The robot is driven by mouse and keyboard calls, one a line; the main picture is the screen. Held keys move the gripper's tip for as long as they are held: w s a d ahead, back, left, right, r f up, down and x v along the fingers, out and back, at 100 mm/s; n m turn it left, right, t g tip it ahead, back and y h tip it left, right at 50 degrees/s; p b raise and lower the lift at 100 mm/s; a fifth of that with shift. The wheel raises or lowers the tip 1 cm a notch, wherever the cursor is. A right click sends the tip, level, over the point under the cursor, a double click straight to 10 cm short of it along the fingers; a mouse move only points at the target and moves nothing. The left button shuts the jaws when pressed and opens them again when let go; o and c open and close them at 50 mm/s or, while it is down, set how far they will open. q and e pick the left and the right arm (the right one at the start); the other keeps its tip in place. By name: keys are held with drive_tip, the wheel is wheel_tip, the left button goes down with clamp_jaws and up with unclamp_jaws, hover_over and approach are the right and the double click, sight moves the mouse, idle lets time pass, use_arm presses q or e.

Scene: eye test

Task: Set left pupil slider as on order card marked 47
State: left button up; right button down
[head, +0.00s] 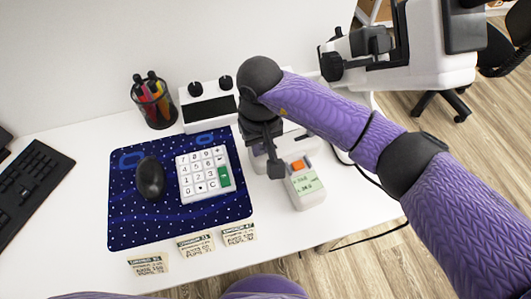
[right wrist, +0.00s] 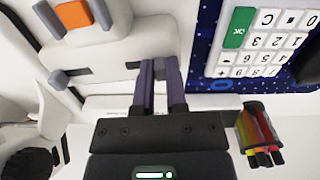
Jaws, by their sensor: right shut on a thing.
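My right gripper (head: 277,170) reaches down onto a white device behind the small unit with the orange button. In the right wrist view its two fingers (right wrist: 158,66) are close together at a dark slot in the white panel (right wrist: 110,92). They are shut on the left slider's knob, which they hide. A second slot beside it holds a free grey knob (right wrist: 60,78). Three order cards stand at the front of the desk: left (head: 148,263), middle (head: 196,243) and right (head: 239,234). Their print is too small to read surely. My left gripper is not in view.
The white unit (head: 308,198) has an orange button and green labels. A keypad (head: 203,175) and black mouse (head: 150,178) lie on a blue mat (head: 135,220). A pen cup (head: 156,112) and white box with knobs (head: 208,92) stand behind. A keyboard (head: 35,180) is at left.

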sight(262, 148)
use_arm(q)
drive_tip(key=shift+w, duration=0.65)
use_arm(e)
drive_tip(key=c, duration=0.6)
unclamp_jaws()
drive_tip(key=shift+c, duration=0.2)
use_arm(q)
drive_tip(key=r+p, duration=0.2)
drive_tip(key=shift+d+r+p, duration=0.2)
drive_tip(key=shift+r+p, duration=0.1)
drive_tip(key=shift+p, duration=0.05)
use_arm(e)
wheel_tip(262, 148, up, 10)
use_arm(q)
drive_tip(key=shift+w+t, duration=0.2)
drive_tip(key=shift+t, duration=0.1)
use_arm(e)
drive_tip(key=shift+f, duration=0.1)
